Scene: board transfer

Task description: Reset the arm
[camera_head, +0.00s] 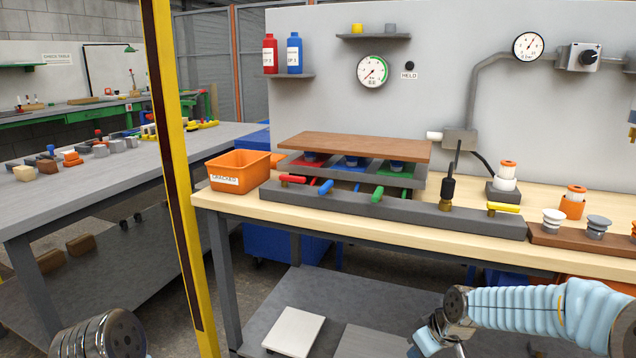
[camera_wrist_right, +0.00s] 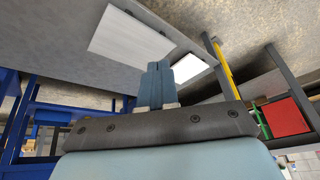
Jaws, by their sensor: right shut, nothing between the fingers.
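My right arm comes in from the right in the head view, low in front of the workbench. Its gripper (camera_head: 426,342) is near the bottom edge, apart from the bench. In the right wrist view its blue-grey fingers (camera_wrist_right: 157,68) are together with nothing between them. Only a rounded link of my left arm shows at the bottom left of the head view; the left gripper is out of the frame. A brown board (camera_head: 355,147) lies flat on top of the grey rack (camera_head: 290,165) on the bench, away from both arms.
The wooden bench (camera_head: 400,228) carries an orange bin (camera_head: 240,172), a grey bar with coloured handles (camera_head: 400,212) and several capped fittings at right. A yellow post (camera_head: 180,170) stands at left. A white panel (camera_head: 293,332) lies on the lower shelf (camera_head: 262,312).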

